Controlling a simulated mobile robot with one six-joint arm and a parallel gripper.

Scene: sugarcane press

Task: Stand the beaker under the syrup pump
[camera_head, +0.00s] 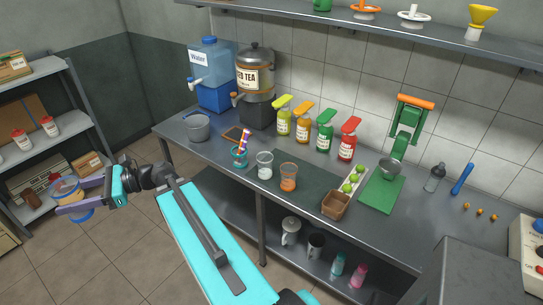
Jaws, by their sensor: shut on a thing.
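My gripper (70,203), with purple fingers, is at the far left, away from the counter and in front of the shelf rack. It is shut on a round container (66,188) with an amber-tan body and blue parts at top and bottom; the fingers hide its middle. I cannot tell for sure whether this is the beaker. The syrup pumps stand in a row at the back of the counter: yellow (284,120), orange (303,126), green (325,134) and red (347,145). A clear glass (264,166) and an orange-filled glass (288,178) stand in front of them.
Floor (130,250) is open between rack and counter.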

